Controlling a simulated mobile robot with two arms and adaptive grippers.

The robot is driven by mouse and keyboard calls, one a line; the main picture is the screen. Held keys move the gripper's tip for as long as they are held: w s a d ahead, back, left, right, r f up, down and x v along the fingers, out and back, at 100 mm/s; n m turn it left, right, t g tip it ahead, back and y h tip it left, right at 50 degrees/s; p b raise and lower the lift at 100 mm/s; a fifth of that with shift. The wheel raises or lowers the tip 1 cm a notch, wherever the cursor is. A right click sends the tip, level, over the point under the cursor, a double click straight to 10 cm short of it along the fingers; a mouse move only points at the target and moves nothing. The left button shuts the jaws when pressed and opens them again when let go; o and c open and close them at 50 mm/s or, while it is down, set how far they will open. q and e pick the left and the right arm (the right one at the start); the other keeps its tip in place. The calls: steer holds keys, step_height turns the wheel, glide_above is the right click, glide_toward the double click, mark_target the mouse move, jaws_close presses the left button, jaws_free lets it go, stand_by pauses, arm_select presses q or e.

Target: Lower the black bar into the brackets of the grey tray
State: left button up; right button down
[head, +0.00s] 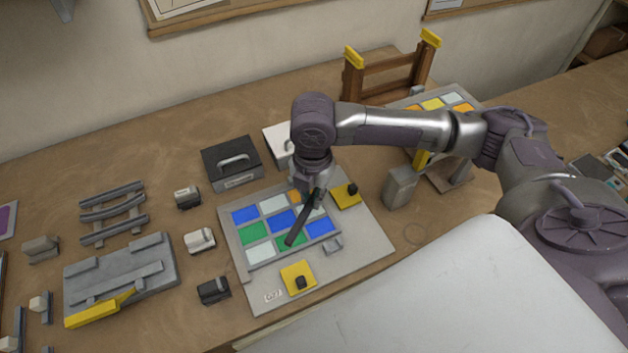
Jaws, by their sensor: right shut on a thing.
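The black bar (298,228) is in my right gripper (309,197), which is shut on it. The bar slants down to the left over the grey tray (376,232), and its lower end appears over the coloured panes. From this view I cannot tell how high it is above the tray. The tray holds blue, green, white and orange panes. A small grey bracket-like piece (333,244) sits right of the panes. My gripper and arm hide part of the tray's far side, and any other bracket is not clear. My left gripper is not in view.
Yellow blocks with black knobs (298,278) lie on the tray. A black case (232,162) and a white case (279,146) stand behind it. A grey block (399,187) and a wooden rack (386,72) are to the right. Small clamps and a grey rack (113,213) are left.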

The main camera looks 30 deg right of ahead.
mark_target(314, 194)
steer(key=n+p, duration=0.1)
steer(key=n, duration=0.3)
steer(key=n+p, duration=0.1)
steer(key=n, duration=0.2)
steer(key=shift+w+d+r+p, duration=0.3)
steer(key=shift+w, duration=0.1)
steer(key=shift+d+n+p, duration=0.15)
steer(key=shift+n+p, duration=0.2)
steer(key=shift+n, duration=0.75)
steer(key=shift+f+n, duration=0.2)
steer(key=shift+n, duration=0.2)
steer(key=shift+w+f+b, duration=0.1)
steer(key=shift+f+b, duration=1.15)
steer(key=shift+b, duration=0.1)
steer(key=shift+r+p, duration=0.1)
steer(key=shift+p, duration=0.4)
steer(key=shift+f, duration=0.6)
steer(key=shift+f, duration=0.25)
steer(key=shift+f, duration=0.1)
